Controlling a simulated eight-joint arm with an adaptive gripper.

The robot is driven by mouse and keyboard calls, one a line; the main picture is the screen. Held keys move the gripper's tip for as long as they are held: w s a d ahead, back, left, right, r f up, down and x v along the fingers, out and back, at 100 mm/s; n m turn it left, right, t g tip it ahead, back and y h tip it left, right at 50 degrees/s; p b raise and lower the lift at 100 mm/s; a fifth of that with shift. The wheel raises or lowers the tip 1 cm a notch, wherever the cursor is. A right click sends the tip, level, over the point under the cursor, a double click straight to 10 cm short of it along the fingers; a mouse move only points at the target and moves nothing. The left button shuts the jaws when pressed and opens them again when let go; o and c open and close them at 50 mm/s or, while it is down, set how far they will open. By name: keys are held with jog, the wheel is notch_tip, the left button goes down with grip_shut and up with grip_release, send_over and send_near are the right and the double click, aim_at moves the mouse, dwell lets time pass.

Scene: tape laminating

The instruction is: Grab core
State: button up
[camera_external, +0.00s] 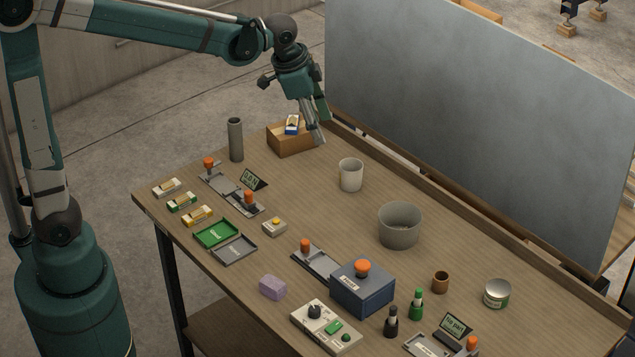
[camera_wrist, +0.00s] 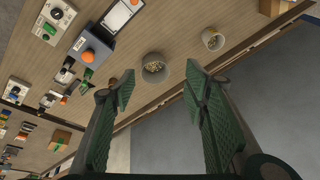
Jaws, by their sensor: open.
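My gripper (camera_external: 318,128) hangs above the back left of the table, just right of the small brown box (camera_external: 291,139). A small blue-and-white item (camera_external: 292,124) shows at the top of that box. In the wrist view my gripper (camera_wrist: 160,80) has its two green fingers wide apart, with nothing held between them. Nothing is plainly marked as a core, and I cannot tell which thing it is. A tall grey cylinder (camera_external: 235,140) stands upright left of the brown box, apart from my gripper.
A white cup (camera_external: 350,175) and a grey bin (camera_external: 399,226) stand mid-table. A blue box with an orange knob (camera_external: 362,288), a control panel (camera_external: 325,327), trays (camera_external: 216,233) and bottles (camera_external: 416,304) crowd the front. A tall grey board (camera_external: 470,110) runs along the back edge.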

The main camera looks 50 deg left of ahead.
jog(key=w+d+f+m+g, duration=0.1)
jog(key=w+d+f, duration=0.2)
jog(key=w+d, duration=0.15)
jog(key=w+d+f+m, duration=0.2)
jog(key=w+d+f, duration=0.1)
jog(key=d, duration=0.3)
jog(key=m+g+y, duration=0.1)
jog(key=m+g, duration=0.1)
jog(key=m, duration=0.4)
send_over(442, 277)
jog(key=f+b, duration=0.1)
jog(key=f, duration=2.1)
jog(key=shift+a, duration=0.2)
jog(key=shift+d+f, duration=0.25)
jog(key=shift+f, duration=0.1)
jog(key=shift+f, duration=1.3)
